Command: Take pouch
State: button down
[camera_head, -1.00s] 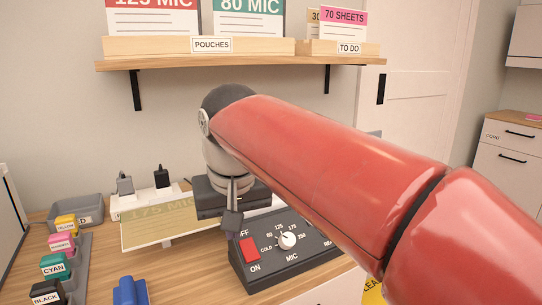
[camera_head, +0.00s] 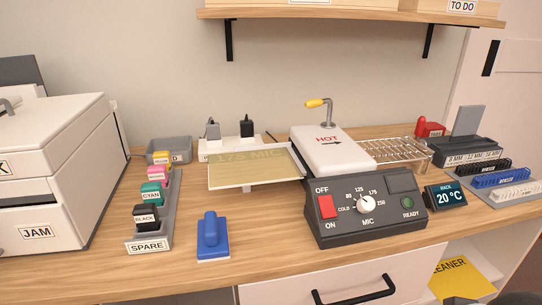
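A pale yellow-green sheet marked 175 MIC (camera_head: 252,164), which looks like a pouch, lies flat on the feed tray at the left of the laminator. The laminator (camera_head: 335,150) has a white top marked HOT with an arrow pointing right. Its front panel (camera_head: 345,222) has a red ON/OFF switch, a MIC dial and a READY light. My gripper is not in view.
A wire rack (camera_head: 398,151) stands right of the laminator, with a 20 °C display (camera_head: 446,196) in front. A blue block-like tool (camera_head: 212,238) and the SPARE cartridge tray (camera_head: 150,242) are at the left front.

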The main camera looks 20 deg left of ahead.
aim_at(229, 171)
jog(key=k+j+u, duration=0.1)
jog(key=u, duration=0.25)
jog(key=k+j+u, duration=0.1)
jog(key=u, duration=0.25)
jog(key=k+j+u, duration=0.15)
jog(key=u, duration=0.15)
jog(key=i+j+u, duration=0.1)
jog(key=u, duration=0.4)
